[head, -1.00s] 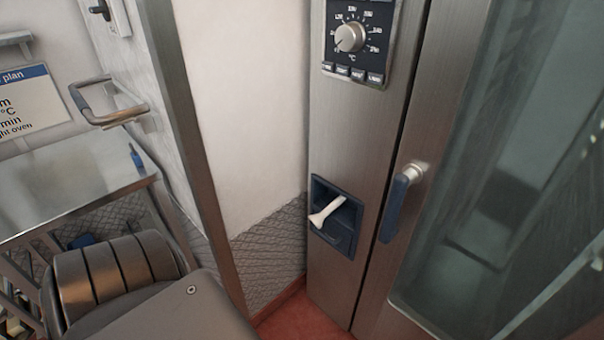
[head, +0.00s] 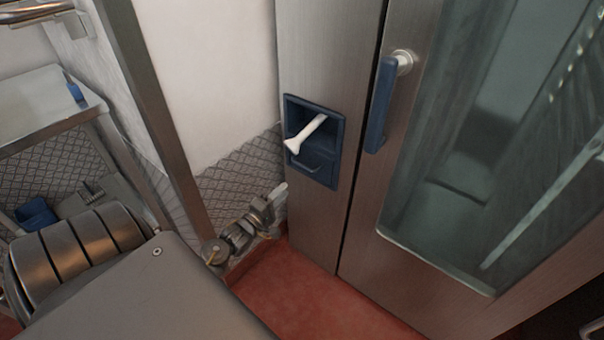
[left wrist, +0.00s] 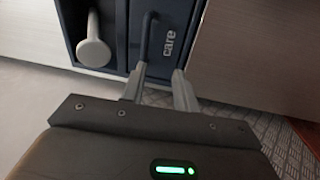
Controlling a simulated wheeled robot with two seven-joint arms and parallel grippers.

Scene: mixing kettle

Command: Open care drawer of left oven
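The care drawer (head: 312,165) is a dark blue front in the lower part of a recessed panel on the steel oven column; it looks shut. Its bar handle (head: 305,166) also shows in the left wrist view (left wrist: 147,40), beside the word "care". My left gripper (head: 281,190) is low and left of the panel in the head view. In the left wrist view its two fingers (left wrist: 160,75) are apart, with nothing seen between them. The tips point at the drawer, near the handle's lower end; I cannot tell whether they touch. My right gripper is not in view.
A white hand piece (head: 306,134) sits in the blue recess above the drawer. The glass oven door (head: 450,150) with a blue handle (head: 381,105) is to the right. A steel post (head: 150,110) and a shelf rack (head: 45,115) stand left. Red floor (head: 300,295) is open in front.

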